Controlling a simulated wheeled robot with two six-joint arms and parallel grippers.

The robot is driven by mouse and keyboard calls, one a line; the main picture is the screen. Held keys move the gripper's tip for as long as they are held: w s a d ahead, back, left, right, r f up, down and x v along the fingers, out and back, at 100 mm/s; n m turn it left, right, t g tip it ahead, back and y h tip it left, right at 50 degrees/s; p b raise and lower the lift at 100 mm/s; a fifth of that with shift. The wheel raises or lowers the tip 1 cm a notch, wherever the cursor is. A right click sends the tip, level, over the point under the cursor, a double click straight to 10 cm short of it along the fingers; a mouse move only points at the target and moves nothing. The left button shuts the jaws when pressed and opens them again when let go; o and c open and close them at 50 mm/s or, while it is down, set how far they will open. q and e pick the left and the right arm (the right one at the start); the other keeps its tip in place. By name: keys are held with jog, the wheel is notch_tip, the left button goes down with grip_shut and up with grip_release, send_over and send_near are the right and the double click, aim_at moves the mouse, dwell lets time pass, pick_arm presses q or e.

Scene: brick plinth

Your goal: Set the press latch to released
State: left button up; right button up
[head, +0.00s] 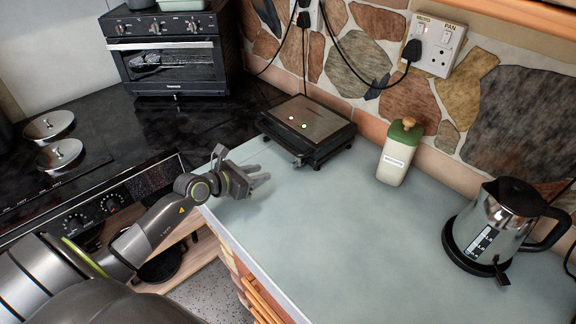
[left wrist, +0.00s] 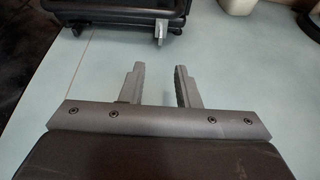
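The press (head: 310,124) is a low dark appliance with a flat brownish lid, lying closed on the pale counter near the stone wall. Its latch (head: 299,160) shows as a small grey piece at the front edge. In the left wrist view the latch (left wrist: 163,44) hangs at the front of the press (left wrist: 120,18), ahead of my fingers. I cannot tell its setting. My left gripper (head: 262,177) is open and empty above the counter, in front of and left of the press, apart from it. In the left wrist view its fingers (left wrist: 160,80) stand apart. My right gripper is not in view.
A cream bottle with a green top (head: 398,152) stands right of the press. A kettle (head: 497,225) is at the far right. A hob with pan lids (head: 50,125) and an oven (head: 165,55) are at the left. The middle of the counter (head: 330,240) is clear.

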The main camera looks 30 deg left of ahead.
aim_at(297, 160)
pick_arm(q)
jog(key=x, duration=1.2)
jog(key=shift+w+d, duration=0.1)
jog(key=shift+d, duration=0.05)
grip_shut()
